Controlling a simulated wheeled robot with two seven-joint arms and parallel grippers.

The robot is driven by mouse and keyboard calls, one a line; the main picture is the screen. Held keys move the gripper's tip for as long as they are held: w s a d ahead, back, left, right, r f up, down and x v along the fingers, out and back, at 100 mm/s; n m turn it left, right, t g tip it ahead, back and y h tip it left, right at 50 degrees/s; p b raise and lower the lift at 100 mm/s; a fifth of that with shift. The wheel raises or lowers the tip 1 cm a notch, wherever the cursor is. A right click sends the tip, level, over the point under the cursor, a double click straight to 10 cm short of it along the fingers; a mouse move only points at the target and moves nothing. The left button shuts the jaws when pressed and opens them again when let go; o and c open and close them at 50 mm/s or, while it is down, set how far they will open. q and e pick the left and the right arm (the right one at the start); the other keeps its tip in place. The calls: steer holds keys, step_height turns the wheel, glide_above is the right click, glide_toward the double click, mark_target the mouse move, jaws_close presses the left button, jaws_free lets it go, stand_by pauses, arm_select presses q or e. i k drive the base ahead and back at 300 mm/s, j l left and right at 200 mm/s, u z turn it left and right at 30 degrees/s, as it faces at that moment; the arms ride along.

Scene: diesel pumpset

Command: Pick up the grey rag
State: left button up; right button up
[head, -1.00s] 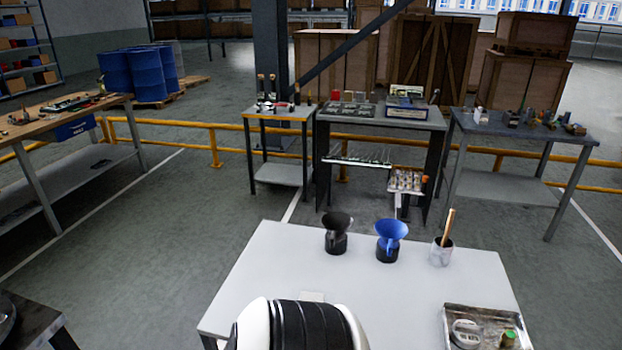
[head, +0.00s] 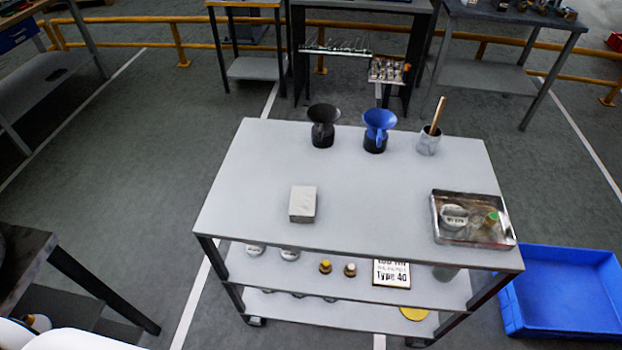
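The grey rag (head: 302,204) looks like a small, pale grey folded block. It lies flat on the white top of a trolley (head: 255,165), left of the middle and near the front edge. Nothing touches it and bare top surrounds it. Neither gripper shows in the head view. A white rounded part at the bottom left corner seems to be my own arm, but no fingers show on it.
Behind the rag stand a black funnel (head: 322,125), a blue funnel (head: 379,128) and a cup with a brush (head: 430,138). A metal tray (head: 437,226) holds small items at the right. A blue bin (head: 565,285) stands on the floor. A dark table (head: 28,245) is at left.

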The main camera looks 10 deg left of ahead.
mark_target(302, 203)
steer(key=u, duration=0.5)
steer(key=j+z, duration=0.1)
steer(key=z, duration=2.85)
steer(key=k+j, duration=0.2)
steer(key=k, duration=0.25)
steer(key=k+j+z, duration=0.1)
steer(key=k+j, duration=0.15)
steer(key=k, duration=0.2)
steer(key=k+j, duration=0.15)
steer(key=k, duration=0.25)
steer(key=j+z, duration=0.05)
